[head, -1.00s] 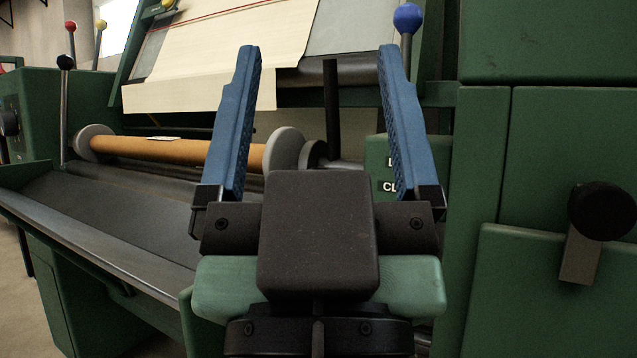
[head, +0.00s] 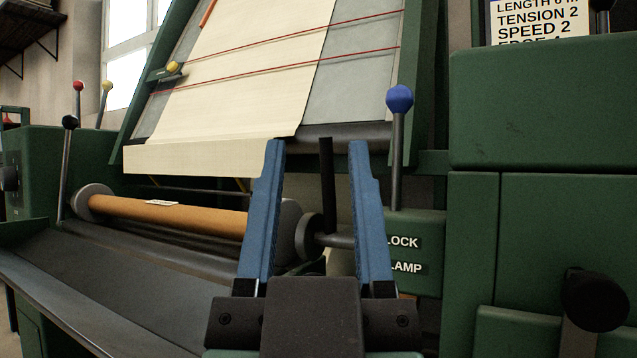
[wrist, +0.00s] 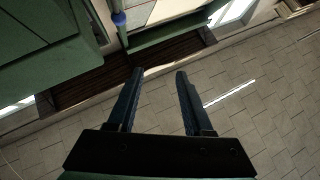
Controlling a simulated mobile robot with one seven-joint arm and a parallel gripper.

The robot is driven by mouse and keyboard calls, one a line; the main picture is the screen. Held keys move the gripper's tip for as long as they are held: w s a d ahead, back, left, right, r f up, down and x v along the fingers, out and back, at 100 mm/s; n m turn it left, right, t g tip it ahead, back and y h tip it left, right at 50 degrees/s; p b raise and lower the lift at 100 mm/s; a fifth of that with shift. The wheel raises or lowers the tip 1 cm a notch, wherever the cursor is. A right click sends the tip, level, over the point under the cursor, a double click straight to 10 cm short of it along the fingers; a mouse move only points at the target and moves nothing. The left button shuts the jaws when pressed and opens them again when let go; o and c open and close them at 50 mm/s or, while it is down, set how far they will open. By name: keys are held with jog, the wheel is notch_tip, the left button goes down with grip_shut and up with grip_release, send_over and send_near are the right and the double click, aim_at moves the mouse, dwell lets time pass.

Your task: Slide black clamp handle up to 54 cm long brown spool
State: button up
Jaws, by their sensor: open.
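The brown spool (head: 195,217) lies across the machine at left, between grey end discs, with a small pale label on it. My gripper (head: 316,143) is open and empty, its blue fingers pointing up in front of the machine; the left finger covers part of the spool's right end. A dark upright bar (head: 327,185) shows between the fingers, above a grey disc and shaft (head: 310,237); I cannot tell for sure that it is the black clamp handle. In the wrist view my gripper (wrist: 160,72) is also open, with nothing between the fingers.
A black knob (head: 594,300) sticks out at right. Cream cloth (head: 250,80) hangs on the sloping frame. A grey trough (head: 90,290) runs along the front left.

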aim_at(323, 135)
jog(key=w+r+m+g+h+p, duration=0.1)
jog(key=w+g+p, duration=0.1)
jog(key=p, duration=0.7)
jog(key=w+r+m+g+h+p, duration=0.1)
jog(key=w+p, duration=0.4)
jog(key=p, duration=0.5)
jog(key=w+r+m+g+h+p, duration=0.1)
jog(key=w+g+p, duration=0.3)
jog(key=p, duration=0.6)
jog(key=shift+a+m+g+h, duration=0.3)
jog(key=shift+m+h, duration=0.1)
jog(key=shift+h, duration=0.3)
jog(key=w+d+f+g+h+p, duration=0.1)
jog(key=w+d+f+g+p, duration=0.1)
jog(key=w+p, duration=0.7)
jog(key=d+p, duration=0.1)
jog(key=p, duration=0.4)
jog(key=shift+w+f+n, duration=0.2)
jog(key=shift+f+n, duration=0.1)
jog(key=shift+n, duration=0.1)
grip_shut()
